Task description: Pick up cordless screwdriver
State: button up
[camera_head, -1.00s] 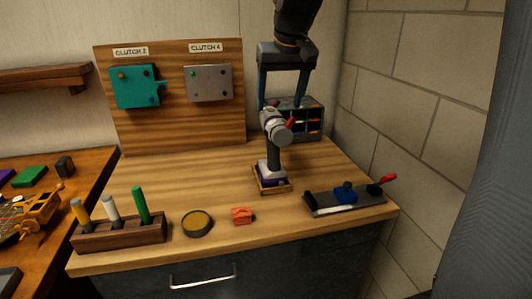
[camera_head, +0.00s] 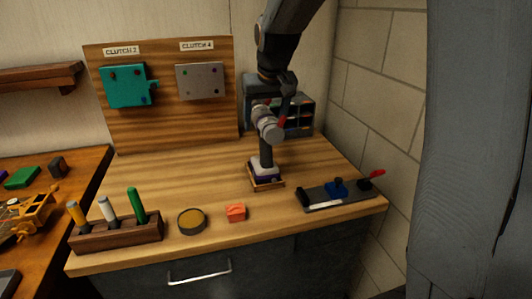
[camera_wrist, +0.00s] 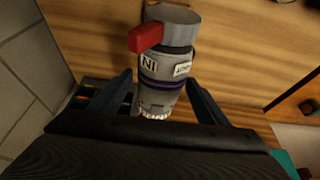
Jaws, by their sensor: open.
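In the wrist view my gripper (camera_wrist: 160,77) is open, with a finger on each side of the head. I cannot tell whether either finger touches it.
A parts organiser (camera_head: 298,117) and a wooden clutch board (camera_head: 165,125) stand behind. A handle rack (camera_head: 118,232), a round tin (camera_head: 192,221), a red block (camera_head: 236,212) and a dark fixture (camera_head: 340,194) lie along the front. The bench middle-left is clear.

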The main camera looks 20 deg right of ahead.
jog(key=shift+f, duration=0.25)
dwell(0.3)
jog(key=shift+r, duration=0.1)
jog(key=c, duration=1.6)
jog(key=shift+r, duration=0.15)
notch_tip(320, 180, up, 10)
jog(key=shift+r+b, duration=0.1)
jog(key=shift+b, duration=0.85)
jog(key=shift+r+p, duration=1.95)
jog(key=shift+r, duration=0.35)
